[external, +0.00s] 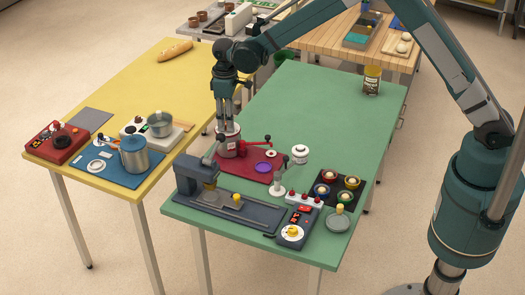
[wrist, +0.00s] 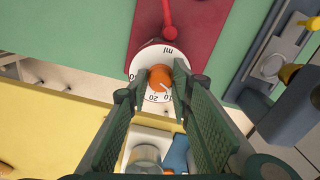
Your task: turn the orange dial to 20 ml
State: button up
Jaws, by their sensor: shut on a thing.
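The orange dial (wrist: 159,75) sits at the centre of a round white scale disc (wrist: 143,62) marked "ml" in the wrist view. The number 20 shows on the near side of the disc. A pale pointer line on the dial points toward the lower right, a little to the right of the 20. My gripper (wrist: 161,82) is shut on the dial, with one finger on each side. In the external view my gripper (external: 228,118) reaches down onto a red and grey unit (external: 229,147); the dial is hidden there.
The unit stands at the left edge of a red mat (external: 262,178) on the green table (external: 320,110). A dark coffee machine (external: 196,175) is close in front, and a red-handled lever (external: 256,144) is to the right. The yellow table (external: 150,85) lies left, across a gap.

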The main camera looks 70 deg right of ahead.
jog(key=m+b, duration=0.2)
jog(key=m, duration=0.1)
jog(key=shift+f, duration=0.15)
jog(key=m+b, duration=0.2)
jog(key=m, duration=0.1)
jog(key=shift+m, duration=0.4)
jog(key=m+b, duration=0.2)
jog(key=m, duration=0.3)
jog(key=shift+m, duration=0.4)
jog(key=shift+r, duration=0.2)
jog(key=o, duration=0.9)
jog(key=shift+r, duration=6)
